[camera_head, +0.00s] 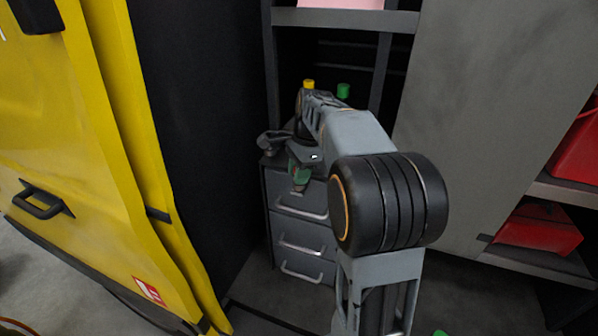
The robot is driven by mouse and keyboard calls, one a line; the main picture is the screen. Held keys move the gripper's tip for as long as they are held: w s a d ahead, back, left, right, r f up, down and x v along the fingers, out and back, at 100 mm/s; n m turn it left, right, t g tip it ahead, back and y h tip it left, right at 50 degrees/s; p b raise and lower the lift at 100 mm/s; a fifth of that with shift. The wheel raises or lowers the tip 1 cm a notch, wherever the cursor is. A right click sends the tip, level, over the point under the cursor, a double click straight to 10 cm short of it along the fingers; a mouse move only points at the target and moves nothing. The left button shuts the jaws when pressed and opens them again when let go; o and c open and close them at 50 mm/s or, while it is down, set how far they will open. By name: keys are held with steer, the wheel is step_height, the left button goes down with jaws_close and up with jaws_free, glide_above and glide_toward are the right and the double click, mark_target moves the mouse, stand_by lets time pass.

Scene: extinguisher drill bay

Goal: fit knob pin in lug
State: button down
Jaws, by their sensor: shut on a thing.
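My gripper (272,142) is small and dark at the end of my arm, over the top of a grey drawer cabinet (298,241). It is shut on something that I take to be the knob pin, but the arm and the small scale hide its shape. A green piece with a reddish-brown lower end (299,164) shows beside the gripper; I cannot tell what it is. A yellow knob (308,84) and a green knob (343,90) show above and behind the forearm. I cannot make out the lug.
A yellow cabinet (70,150) with a dark handle fills the left. A dark shelf frame (345,19) stands behind the drawers. A grey panel (480,110) and red containers (540,227) on shelves are at the right. Some grey floor is clear in front of the drawers.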

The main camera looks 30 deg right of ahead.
steer(key=shift+f, duration=0.2)
steer(key=c, duration=0.8)
jaws_free()
steer(key=p+v, duration=0.1)
steer(key=v, duration=1.3)
steer(key=s+a+f+n+t, duration=0.1)
steer(key=s+a+f+n, duration=0.3)
steer(key=s+f+n, duration=0.1)
steer(key=s+a+f+n+t+h, duration=0.1)
steer(key=s+a+f+n+t, duration=0.1)
steer(key=s+a+f+n, duration=0.2)
steer(key=s+a+f+n+t+h, duration=0.1)
steer(key=s+a+f+n, duration=0.3)
steer(key=s+f+n, duration=0.3)
steer(key=shift+a+f+n, duration=0.15)
steer(key=shift+f+n, duration=0.25)
steer(key=shift+n, duration=0.8)
